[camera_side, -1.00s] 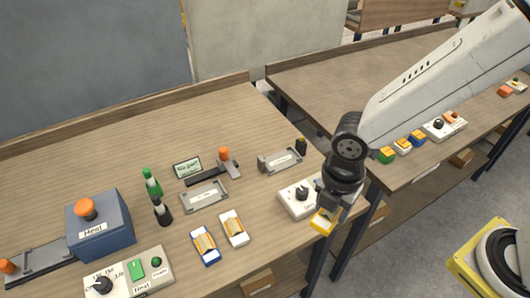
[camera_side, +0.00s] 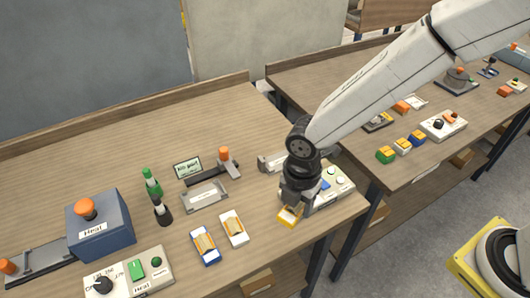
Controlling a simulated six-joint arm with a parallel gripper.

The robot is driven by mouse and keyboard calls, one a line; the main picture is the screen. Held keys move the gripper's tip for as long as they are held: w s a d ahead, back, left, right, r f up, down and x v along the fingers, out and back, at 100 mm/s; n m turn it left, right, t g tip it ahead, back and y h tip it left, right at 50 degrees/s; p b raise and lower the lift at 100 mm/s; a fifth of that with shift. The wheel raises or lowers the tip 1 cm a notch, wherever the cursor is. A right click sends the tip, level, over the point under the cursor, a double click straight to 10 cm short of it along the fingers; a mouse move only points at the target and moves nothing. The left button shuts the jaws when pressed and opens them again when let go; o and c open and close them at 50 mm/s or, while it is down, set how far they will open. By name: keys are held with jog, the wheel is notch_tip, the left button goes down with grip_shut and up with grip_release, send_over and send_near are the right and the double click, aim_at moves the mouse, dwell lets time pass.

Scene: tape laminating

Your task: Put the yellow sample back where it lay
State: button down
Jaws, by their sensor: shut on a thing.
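My gripper (camera_side: 291,205) points down near the front right edge of the left table. It is shut on the yellow sample (camera_side: 289,216), a small piece with a yellow border and an orange-tan middle. The sample is at the fingertips and looks slightly above the table, though the exact gap cannot be told. A white sample (camera_side: 234,229) and a blue sample (camera_side: 205,246) lie side by side on the table to the left of my gripper. Bare tabletop shows between the white sample and the yellow one.
A control box (camera_side: 336,184) stands right behind my gripper, partly hidden by it. A grey tray fixture (camera_side: 205,197) lies behind the white and blue samples. A blue Heat box (camera_side: 99,228) and green-topped bottle (camera_side: 151,183) stand further left. The table's front edge is close.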

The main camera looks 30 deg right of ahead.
send_over(269, 220)
jog(key=shift+s+d+f, duration=0.1)
jog(key=shift+s+f, duration=0.05)
jog(key=shift+f, duration=1.4)
jog(key=shift+s+f, duration=0.1)
jog(key=shift+f, duration=1.4)
jog(key=shift+f, duration=0.1)
jog(key=shift+w+f, duration=0.15)
jog(key=shift+f, duration=1.6)
jog(key=shift+f, duration=0.15)
jog(key=shift+c, duration=0.5)
grip_release()
notch_tip(269, 220, up, 12)
